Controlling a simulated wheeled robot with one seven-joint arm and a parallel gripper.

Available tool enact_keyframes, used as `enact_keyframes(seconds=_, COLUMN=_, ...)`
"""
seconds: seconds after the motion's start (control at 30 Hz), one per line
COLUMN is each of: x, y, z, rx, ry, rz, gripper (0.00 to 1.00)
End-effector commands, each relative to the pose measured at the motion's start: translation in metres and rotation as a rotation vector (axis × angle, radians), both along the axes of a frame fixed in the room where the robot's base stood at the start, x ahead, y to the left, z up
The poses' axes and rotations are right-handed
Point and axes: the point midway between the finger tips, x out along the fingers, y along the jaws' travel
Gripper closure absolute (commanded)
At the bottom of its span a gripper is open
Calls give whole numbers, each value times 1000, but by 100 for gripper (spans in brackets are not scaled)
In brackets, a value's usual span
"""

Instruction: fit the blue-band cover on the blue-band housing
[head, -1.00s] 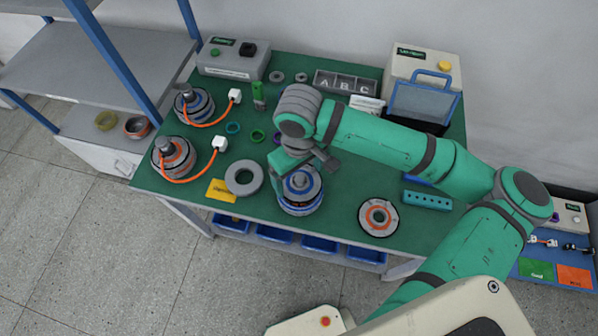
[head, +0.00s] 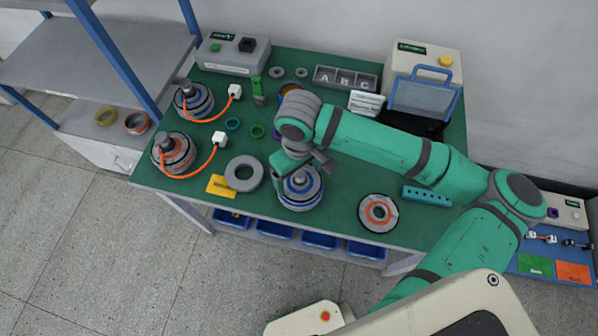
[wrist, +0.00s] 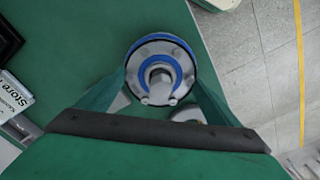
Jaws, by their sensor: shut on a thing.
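The blue-band cover (wrist: 160,68) is a grey disc with a blue ring, bolt heads and a central hub, between my fingers in the wrist view. My gripper (head: 297,172) is shut on it, pointing down at the front middle of the green bench. The blue-band housing (head: 300,203) stands upright on the bench directly under the cover. In the head view the two look like one stack with no clear gap. I cannot tell whether the cover is fully seated. My gripper hides part of the cover's top, and the cover hides the housing in the wrist view.
A grey ring (head: 244,174) and a yellow card (head: 221,187) lie left of the housing. An orange-ringed disc (head: 378,212) and a teal block with holes (head: 427,198) lie right. Two cabled motors (head: 173,152) stand at the left. The bench's front edge is close.

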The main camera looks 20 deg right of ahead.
Motion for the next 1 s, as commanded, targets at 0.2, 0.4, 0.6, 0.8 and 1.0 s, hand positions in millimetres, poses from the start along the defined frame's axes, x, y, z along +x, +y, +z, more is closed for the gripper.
enact_keyframes(seconds=0.2, x=0, y=0, z=-8, rx=0, ry=0, rz=1, gripper=43)
enact_keyframes(seconds=0.4, x=0, y=0, z=-8, rx=0, ry=0, rz=1, gripper=43)
enact_keyframes(seconds=0.6, x=0, y=0, z=-8, rx=0, ry=0, rz=1, gripper=43)
enact_keyframes(seconds=0.8, x=0, y=0, z=-10, rx=0, ry=0, rz=1, gripper=43)
enact_keyframes(seconds=1.0, x=0, y=0, z=-10, rx=0, ry=0, rz=1, gripper=43)
